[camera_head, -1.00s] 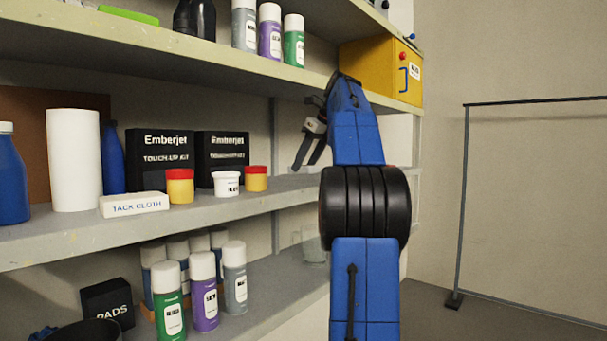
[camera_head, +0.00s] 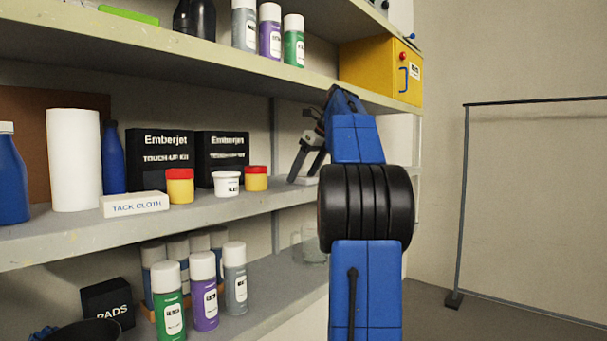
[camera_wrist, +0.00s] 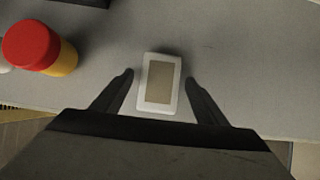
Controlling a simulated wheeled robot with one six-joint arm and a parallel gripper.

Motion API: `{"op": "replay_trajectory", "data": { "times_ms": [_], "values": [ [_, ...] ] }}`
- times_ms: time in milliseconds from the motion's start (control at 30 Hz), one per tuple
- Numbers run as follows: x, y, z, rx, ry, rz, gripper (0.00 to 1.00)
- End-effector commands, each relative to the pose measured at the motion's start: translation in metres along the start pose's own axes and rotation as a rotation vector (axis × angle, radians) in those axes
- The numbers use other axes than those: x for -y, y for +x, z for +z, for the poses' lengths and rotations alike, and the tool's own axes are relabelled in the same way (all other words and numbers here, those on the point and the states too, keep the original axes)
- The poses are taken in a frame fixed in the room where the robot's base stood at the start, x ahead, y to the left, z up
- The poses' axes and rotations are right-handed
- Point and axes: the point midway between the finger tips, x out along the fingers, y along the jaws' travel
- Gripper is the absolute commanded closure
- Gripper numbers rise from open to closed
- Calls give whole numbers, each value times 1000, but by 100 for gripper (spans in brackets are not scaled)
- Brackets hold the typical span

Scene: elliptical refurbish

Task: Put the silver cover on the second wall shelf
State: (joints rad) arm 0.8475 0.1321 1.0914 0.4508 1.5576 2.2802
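A small rectangular piece with a pale rim and a tan face (camera_wrist: 159,84) lies on the middle shelf board in the wrist view; I take it for the silver cover, though it looks whitish rather than silver. My gripper (camera_wrist: 159,78) is open, one finger on each side of the piece, with a gap at both sides. In the head view my gripper (camera_head: 303,179) reaches down to the middle shelf board (camera_head: 150,222), right of the small jars. A pale edge shows there by the fingertips, mostly hidden by them.
A red-lidded yellow jar (camera_wrist: 32,45) stands left of my gripper; it also shows in the head view (camera_head: 256,178). A white jar (camera_head: 226,184) and black Emberjet boxes (camera_head: 222,155) are nearby. The upper shelf (camera_head: 260,68) with a yellow box (camera_head: 375,70) overhangs my arm.

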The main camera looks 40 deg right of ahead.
Motion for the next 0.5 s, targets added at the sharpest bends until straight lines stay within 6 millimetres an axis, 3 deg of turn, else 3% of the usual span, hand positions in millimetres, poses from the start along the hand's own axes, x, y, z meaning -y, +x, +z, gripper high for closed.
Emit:
{"op": "replay_trajectory", "data": {
  "times_ms": [333,500],
  "values": [
    [0,-2,1,0,0,-1,33],
    [1,-17,1,1,0,-1,33]
  ]
}}
